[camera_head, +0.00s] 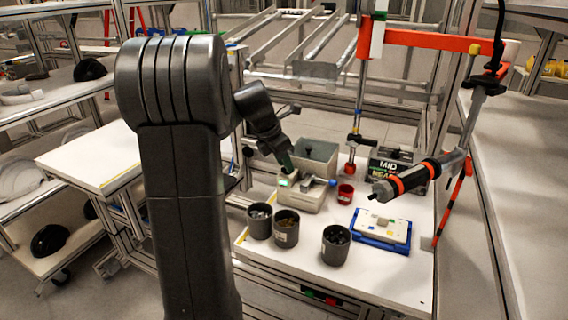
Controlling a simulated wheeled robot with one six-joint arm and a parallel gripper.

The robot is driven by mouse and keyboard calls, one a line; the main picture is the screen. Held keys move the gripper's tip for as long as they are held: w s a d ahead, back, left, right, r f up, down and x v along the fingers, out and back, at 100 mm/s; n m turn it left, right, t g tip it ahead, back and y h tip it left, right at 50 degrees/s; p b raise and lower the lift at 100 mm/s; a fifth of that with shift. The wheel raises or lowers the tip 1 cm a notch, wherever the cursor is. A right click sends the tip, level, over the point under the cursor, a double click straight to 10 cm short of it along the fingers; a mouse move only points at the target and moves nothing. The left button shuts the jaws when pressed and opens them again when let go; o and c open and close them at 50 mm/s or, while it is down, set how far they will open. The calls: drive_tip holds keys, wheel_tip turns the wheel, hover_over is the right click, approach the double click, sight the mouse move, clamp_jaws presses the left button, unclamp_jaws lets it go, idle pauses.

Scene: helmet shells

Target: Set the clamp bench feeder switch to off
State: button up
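A small beige bench device (312,201), which looks like the feeder, sits on the white workbench (385,288). A lit green patch (284,183) shows at its left end; it may be the switch or a display, too small to tell which. My gripper (287,166) points down just above this green patch. I cannot tell whether it touches the device. The fingers are small and dark, and their opening cannot be made out. My arm rises at the left and hides part of the scene behind it.
Dark cups (286,229) with small parts stand in front of the device. A grey bin (316,160) is behind it, and a small red cup (346,193) is to its right. A blue-and-white tray (381,229) and a hanging screwdriver tool (405,180) are further right.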

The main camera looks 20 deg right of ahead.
drive_tip(key=shift+f, duration=0.1)
drive_tip(key=shift+c, duration=0.4)
clamp_jaws()
